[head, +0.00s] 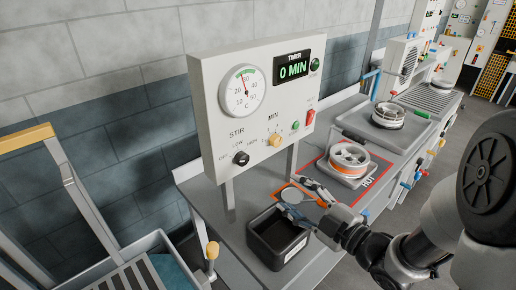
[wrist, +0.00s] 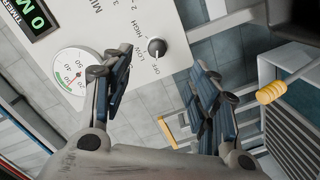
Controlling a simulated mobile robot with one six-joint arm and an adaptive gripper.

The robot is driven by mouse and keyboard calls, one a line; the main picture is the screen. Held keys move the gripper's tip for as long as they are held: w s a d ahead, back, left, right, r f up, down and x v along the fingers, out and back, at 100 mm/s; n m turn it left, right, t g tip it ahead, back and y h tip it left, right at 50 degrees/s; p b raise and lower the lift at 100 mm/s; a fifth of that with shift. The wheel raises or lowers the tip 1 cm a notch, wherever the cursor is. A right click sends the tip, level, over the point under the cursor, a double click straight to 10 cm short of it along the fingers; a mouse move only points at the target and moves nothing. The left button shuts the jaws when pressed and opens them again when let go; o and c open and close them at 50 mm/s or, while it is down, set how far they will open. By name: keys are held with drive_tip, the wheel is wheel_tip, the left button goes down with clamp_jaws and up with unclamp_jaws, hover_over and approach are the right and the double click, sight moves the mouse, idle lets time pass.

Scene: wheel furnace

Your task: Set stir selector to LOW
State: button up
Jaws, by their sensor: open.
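The stir selector is a small black knob (head: 241,158) at the lower left of the white control panel (head: 214,95), under the word STIR. It also shows in the wrist view as a round black knob (wrist: 157,47), with the words HIGH, LOW and OFF around it. A pale mark shows on the knob, but I cannot tell for sure which word it points to. My gripper (head: 300,200) is open and empty, in front of and below the panel's right part in the head view. In the wrist view the knob lies between my open fingers (wrist: 160,78), apart from them.
A yellow knob (head: 274,140) and green and red controls sit right of the selector. The timer (head: 293,69) reads 0 MIN. A black bin (head: 258,245) stands below my gripper. A wheel (head: 349,157) sits on a red-edged plate marked HOT.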

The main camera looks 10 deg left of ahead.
drive_tip(key=y, duration=0.1)
drive_tip(key=b, duration=0.1)
approach(245, 161)
drive_tip(key=shift+n, duration=0.3)
drive_tip(key=x, duration=0.9)
drive_tip(key=c, duration=1.1)
